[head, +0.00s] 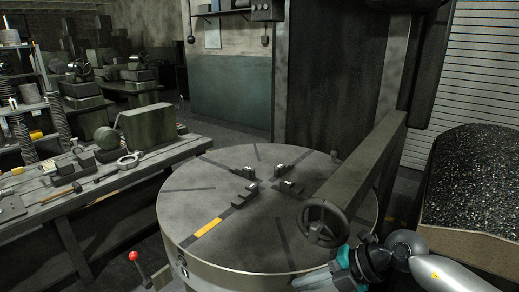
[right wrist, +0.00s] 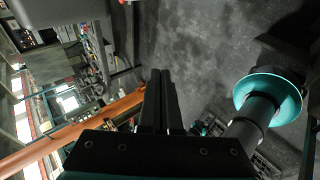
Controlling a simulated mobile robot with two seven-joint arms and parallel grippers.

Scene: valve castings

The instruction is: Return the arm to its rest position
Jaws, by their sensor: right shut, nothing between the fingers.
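My right arm comes in at the lower right of the head view. Its teal and black gripper (head: 312,279) is at the near right edge of the round machine table (head: 190,213), pointing left. In the right wrist view the two dark fingers of this gripper (right wrist: 161,100) lie side by side, shut, with nothing seen between them. My left gripper is not in view. No valve casting is clearly recognisable in these frames.
Several clamping jaws (head: 243,192) sit on the round table. A handwheel (head: 322,222) on a machine beam is just above my right gripper. A bin of metal chips (head: 480,180) stands at right. A workbench (head: 95,185) with tools is at left, a red-knobbed lever (head: 133,256) in front.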

